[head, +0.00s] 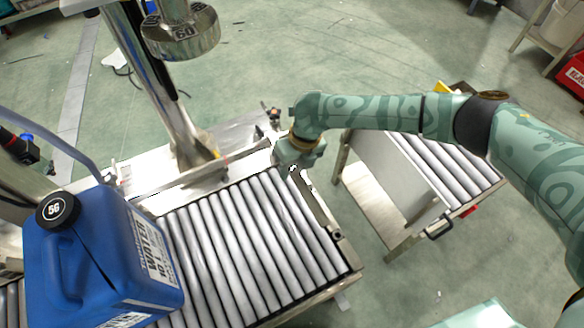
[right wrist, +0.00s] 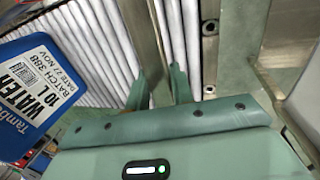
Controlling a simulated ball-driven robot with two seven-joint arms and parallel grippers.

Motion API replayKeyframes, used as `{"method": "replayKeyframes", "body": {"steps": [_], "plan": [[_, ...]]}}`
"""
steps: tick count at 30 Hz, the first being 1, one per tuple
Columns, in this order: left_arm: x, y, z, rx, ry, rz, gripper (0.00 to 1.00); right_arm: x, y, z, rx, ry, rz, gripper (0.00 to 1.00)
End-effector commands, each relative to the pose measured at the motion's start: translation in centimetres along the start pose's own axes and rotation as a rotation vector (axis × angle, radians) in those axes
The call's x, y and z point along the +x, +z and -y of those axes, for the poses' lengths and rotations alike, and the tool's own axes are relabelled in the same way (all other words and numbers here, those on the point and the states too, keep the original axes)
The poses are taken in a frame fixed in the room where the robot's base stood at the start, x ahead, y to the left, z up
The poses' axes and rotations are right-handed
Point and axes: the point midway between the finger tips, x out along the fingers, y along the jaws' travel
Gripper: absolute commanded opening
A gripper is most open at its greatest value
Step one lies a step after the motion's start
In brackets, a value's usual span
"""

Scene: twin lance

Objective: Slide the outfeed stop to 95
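My right gripper (head: 299,165) is low over the far right corner of the roller conveyor (head: 338,250), beside its side rail. In the right wrist view its two green fingers (right wrist: 160,88) point down, a small gap apart. A flat metal bar (right wrist: 143,40) runs in between or just behind the fingertips across the rollers; I cannot tell whether they touch it. I cannot make out which part is the outfeed stop, and no scale reading 95 is legible. My left gripper is not in view.
A blue water jug (head: 85,265) with a black cap stands on the conveyor's left; it also shows in the right wrist view (right wrist: 40,90). A second roller unit (head: 450,165) stands right, across open floor.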

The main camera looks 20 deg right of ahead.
Motion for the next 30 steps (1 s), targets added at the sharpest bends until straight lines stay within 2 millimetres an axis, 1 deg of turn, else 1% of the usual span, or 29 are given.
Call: {"method": "replayKeyframes", "body": {"steps": [1, 2, 10, 24, 30], "plan": [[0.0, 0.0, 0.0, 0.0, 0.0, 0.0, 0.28, 0.0, 0.0, 0.0, 0.0, -0.001, 0.0, 0.06], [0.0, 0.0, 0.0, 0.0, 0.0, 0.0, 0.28, 0.0, 0.0, 0.0, 0.0, -0.001, 0.0, 0.03], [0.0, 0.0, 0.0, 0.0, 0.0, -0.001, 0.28, 0.1, 0.0, -0.2, 0.0, 0.0, -0.001, 0.03], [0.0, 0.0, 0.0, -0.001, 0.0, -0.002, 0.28, 0.7, -0.1, -2.4, 0.0, 0.002, -0.002, 0.03], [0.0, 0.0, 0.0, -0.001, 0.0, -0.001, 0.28, 0.7, -0.1, -2.5, 0.002, 0.001, -0.002, 0.03]]}}
